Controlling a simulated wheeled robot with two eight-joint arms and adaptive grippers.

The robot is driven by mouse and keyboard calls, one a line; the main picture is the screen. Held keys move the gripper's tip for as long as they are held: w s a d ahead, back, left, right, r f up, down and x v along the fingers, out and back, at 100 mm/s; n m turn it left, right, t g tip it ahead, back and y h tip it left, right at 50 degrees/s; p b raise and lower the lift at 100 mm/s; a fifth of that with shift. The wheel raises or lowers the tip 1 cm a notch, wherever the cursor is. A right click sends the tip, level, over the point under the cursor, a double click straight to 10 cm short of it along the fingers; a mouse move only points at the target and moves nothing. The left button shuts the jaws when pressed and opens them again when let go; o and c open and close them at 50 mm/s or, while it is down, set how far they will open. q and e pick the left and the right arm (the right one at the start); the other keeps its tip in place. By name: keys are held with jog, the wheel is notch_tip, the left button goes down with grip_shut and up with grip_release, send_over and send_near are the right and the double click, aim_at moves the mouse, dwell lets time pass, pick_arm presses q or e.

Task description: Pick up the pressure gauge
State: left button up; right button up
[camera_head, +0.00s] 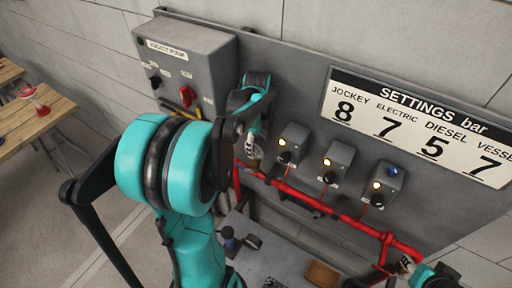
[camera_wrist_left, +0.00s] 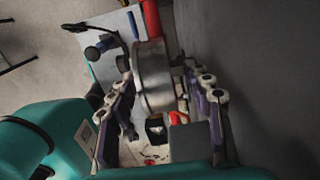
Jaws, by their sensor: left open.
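The pressure gauge looks like a round metal body (camera_wrist_left: 153,80) in the left wrist view, seen edge-on, with a red pipe (camera_wrist_left: 151,20) just beyond it. My left gripper (camera_wrist_left: 163,85) is open, with one finger on each side of the gauge. I cannot tell whether the fingers touch it. In the head view my left gripper (camera_head: 254,150) is by the panel at the left end of the red pipe, and my arm and the gripper hide most of the gauge there. At the lower right edge a teal and dark part (camera_head: 432,276) of my right arm shows; its jaws are unclear.
A grey control box (camera_head: 190,60) with a red switch is on the panel just left of my left gripper. Several small lit boxes (camera_head: 338,160) sit above the red pipe (camera_head: 310,200). A grey surface with small items lies below. A wooden table (camera_head: 40,110) stands far left.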

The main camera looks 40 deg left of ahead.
pick_arm(q)
jog(key=shift+f, duration=0.45)
grip_shut()
jog(key=shift+r, duration=0.2)
